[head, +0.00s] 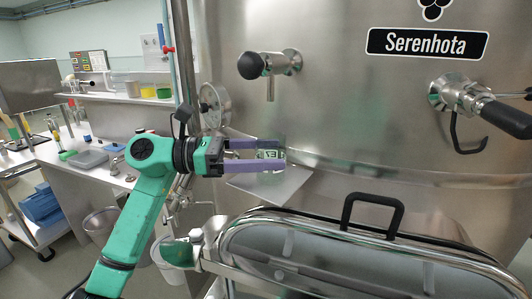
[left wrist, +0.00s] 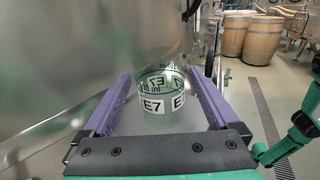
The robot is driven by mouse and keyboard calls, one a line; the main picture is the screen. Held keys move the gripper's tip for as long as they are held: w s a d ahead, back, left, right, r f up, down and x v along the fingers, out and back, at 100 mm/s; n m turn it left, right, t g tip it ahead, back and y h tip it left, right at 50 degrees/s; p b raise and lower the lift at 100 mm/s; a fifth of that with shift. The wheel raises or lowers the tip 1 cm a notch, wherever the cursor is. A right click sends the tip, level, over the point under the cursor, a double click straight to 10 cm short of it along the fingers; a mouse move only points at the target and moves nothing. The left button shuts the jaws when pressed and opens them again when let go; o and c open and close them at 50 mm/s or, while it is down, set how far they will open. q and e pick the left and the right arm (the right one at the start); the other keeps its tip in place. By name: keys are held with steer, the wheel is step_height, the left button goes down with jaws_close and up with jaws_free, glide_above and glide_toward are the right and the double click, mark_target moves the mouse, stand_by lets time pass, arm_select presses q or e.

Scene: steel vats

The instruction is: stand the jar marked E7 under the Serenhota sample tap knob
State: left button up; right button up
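The clear glass jar marked E7 (head: 270,154) stands upright on a small metal shelf (head: 282,188) on the vat. It is straight below the spout of the sample tap with the black knob (head: 252,65), left of the Serenhota sign (head: 427,43). My left gripper (head: 284,154) is open, with its purple fingers on either side of the jar. In the left wrist view the E7 label on the jar (left wrist: 160,105) faces the camera, and a gap shows between the jar and each finger. My right gripper is not in view.
A round gauge (head: 213,105) and a vertical pipe are left of the tap. A manway hatch with a black handle (head: 372,212) is at the lower right. Another black-handled valve (head: 465,95) is on the right. Wooden barrels (left wrist: 262,40) stand far off.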

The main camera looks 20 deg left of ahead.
arm_select(q)
steer(key=shift+r, duration=0.1)
steer(key=shift+a, duration=0.2)
steer(key=b+v, duration=0.3)
steer(key=v, duration=0.8)
steer(key=shift+s+a+b, duration=0.15)
steer(key=shift+a+b, duration=0.1)
steer(key=shift+b, duration=0.05)
steer(key=shift+r, duration=0.1)
